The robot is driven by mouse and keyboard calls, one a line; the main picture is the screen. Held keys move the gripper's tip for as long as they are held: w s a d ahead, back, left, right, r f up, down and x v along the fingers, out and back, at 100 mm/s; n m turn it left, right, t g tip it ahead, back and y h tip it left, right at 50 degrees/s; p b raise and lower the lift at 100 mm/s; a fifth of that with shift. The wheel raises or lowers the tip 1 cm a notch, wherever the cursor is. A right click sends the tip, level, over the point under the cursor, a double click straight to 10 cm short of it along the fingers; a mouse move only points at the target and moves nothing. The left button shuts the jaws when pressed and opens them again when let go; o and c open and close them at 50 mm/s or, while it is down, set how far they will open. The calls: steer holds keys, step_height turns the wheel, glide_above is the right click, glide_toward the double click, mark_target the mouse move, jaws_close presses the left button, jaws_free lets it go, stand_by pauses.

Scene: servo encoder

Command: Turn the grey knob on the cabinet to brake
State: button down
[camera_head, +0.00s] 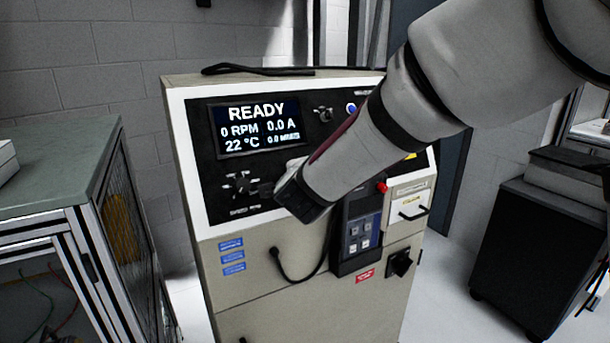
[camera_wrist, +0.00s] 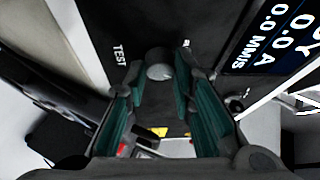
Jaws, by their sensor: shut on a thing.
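The grey knob (camera_wrist: 159,72) shows in the wrist view on the black panel of the cabinet, beside the printed word TEST. My gripper (camera_wrist: 160,63) has its two teal-padded fingers on either side of the knob and is shut on it. In the head view the cabinet (camera_head: 270,265) stands in the middle, its screen (camera_head: 257,129) reading READY, 0 RPM and 0.0 A. My arm crosses in front of the panel's right part there and hides the knob and my fingertips. The word brake and the knob's pointer cannot be made out.
A black knob (camera_head: 240,187) sits low left on the panel, and a blue button (camera_head: 351,107) near its top. A handheld pendant (camera_head: 360,235) with a cable hangs below my wrist. A bench (camera_head: 62,165) stands left, a dark cart (camera_head: 530,235) right.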

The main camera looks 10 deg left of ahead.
steer(key=c, duration=1.4)
jaws_free()
steer(key=shift+o, duration=0.2)
steer(key=v, duration=1.2)
